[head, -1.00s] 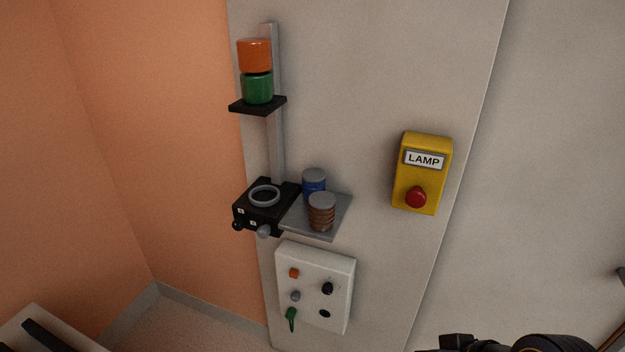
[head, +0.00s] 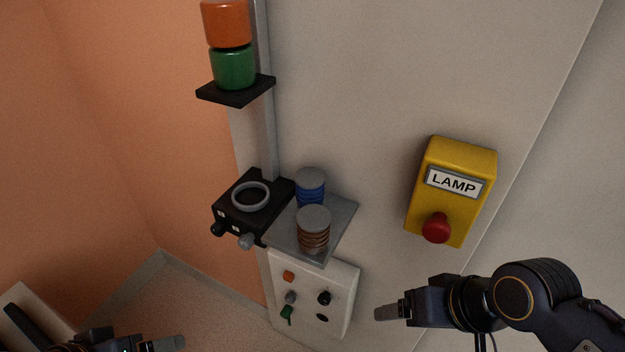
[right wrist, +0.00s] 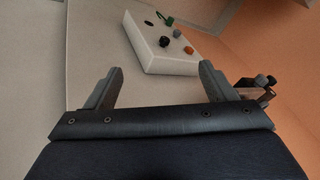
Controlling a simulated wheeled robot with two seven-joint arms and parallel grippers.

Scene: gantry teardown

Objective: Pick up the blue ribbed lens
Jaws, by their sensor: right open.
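The blue ribbed lens (head: 310,190) stands upright on a grey shelf plate (head: 343,222) fixed to the wall, with a grey cap on top. A brown ribbed lens (head: 313,232) with a similar cap stands in front of it and to the right, close by. My right gripper (head: 388,313) is below and to the right of the shelf, apart from the lenses. In the right wrist view its fingers (right wrist: 160,88) are spread with nothing between them. My left gripper (head: 172,343) shows at the bottom left, far below the shelf; its jaw opening is unclear.
A black box with a grey ring (head: 249,196) adjoins the shelf's left side. Above it, orange (head: 226,22) and green (head: 234,68) cylinders are stacked on a black bracket (head: 236,91). A yellow LAMP box (head: 455,160) hangs right. A white knob panel (head: 340,285) is below.

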